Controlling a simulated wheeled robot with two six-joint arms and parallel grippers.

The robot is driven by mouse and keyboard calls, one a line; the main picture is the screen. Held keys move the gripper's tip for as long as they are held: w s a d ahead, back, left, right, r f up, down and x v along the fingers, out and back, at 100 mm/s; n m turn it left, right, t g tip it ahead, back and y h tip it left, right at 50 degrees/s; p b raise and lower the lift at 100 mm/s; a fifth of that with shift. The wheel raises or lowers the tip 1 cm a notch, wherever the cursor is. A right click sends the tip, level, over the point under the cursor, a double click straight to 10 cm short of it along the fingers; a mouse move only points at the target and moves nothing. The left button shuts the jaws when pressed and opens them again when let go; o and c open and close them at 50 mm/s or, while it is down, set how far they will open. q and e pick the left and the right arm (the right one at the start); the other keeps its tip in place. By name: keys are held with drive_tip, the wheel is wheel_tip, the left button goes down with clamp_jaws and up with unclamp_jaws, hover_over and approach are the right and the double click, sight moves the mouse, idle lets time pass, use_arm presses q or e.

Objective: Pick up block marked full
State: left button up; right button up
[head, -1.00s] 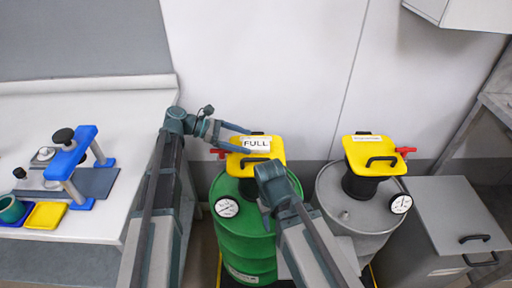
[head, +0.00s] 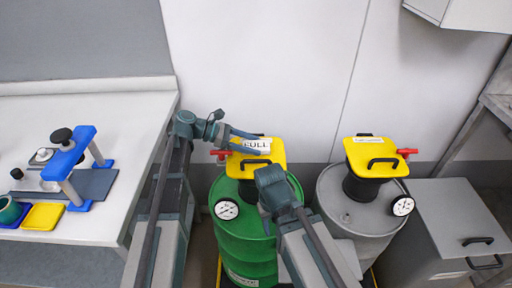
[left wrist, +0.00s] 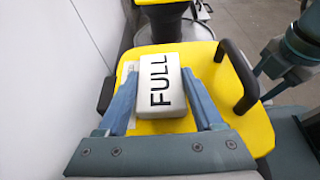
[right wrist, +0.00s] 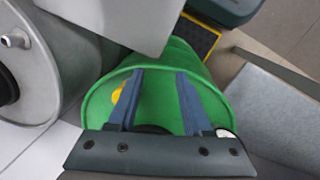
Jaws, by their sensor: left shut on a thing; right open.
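The white block marked FULL (left wrist: 160,88) lies on the yellow lid (left wrist: 205,65) of the green drum (head: 245,240). In the head view the block (head: 257,146) is partly covered by my left gripper. My left gripper (head: 255,141) is shut on the block, with one finger at each side, as the left wrist view (left wrist: 160,98) shows. Whether the block is clear of the lid I cannot tell. My right gripper (right wrist: 158,85) is open and empty, above the green drum's side in the right wrist view. In the head view my right arm hides part of that drum.
A grey drum (head: 345,215) with a yellow lid (head: 372,158) stands to the right, beside a grey bin (head: 450,215). A white bench (head: 100,110) with a blue frame (head: 72,155) is at the left. A white wall (head: 260,70) rises close behind the drums.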

sight(252, 145)
use_arm(q)
drive_tip(key=shift+r, duration=0.15)
use_arm(e)
drive_tip(key=shift+r, duration=0.15)
use_arm(q)
wheel_tip(252, 145, up, 10)
drive_tip(key=p, duration=1)
use_arm(e)
wheel_tip(252, 145, up, 10)
